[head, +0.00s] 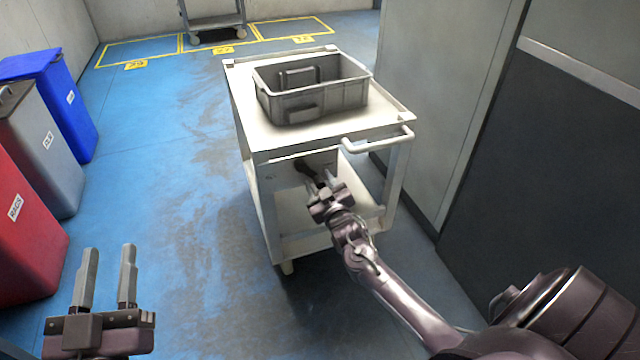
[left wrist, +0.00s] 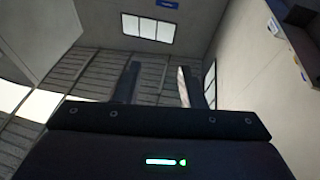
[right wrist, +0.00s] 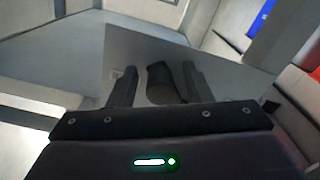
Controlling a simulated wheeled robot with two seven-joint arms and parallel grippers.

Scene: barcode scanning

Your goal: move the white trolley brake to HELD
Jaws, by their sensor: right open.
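The white trolley (head: 262,138) stands in the middle of the head view. A dark knob-like lever (head: 304,168), which looks like the brake, sits on a grey panel below its top deck. In the right wrist view the lever (right wrist: 160,84) shows between the fingers, closer to the right one. My right gripper (head: 321,186) is open at the lever; I cannot tell whether it touches. The brake marks are too small to read. My left gripper (head: 109,250) is open and empty, low at the left, away from the trolley.
A grey crate (head: 348,98) sits on the trolley top, near the white push handle (head: 378,142). Blue (head: 72,105), grey (head: 40,150) and red (head: 30,235) bins stand at the left. A grey cabinet wall (head: 440,110) is close at the right. The floor between bins and trolley is clear.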

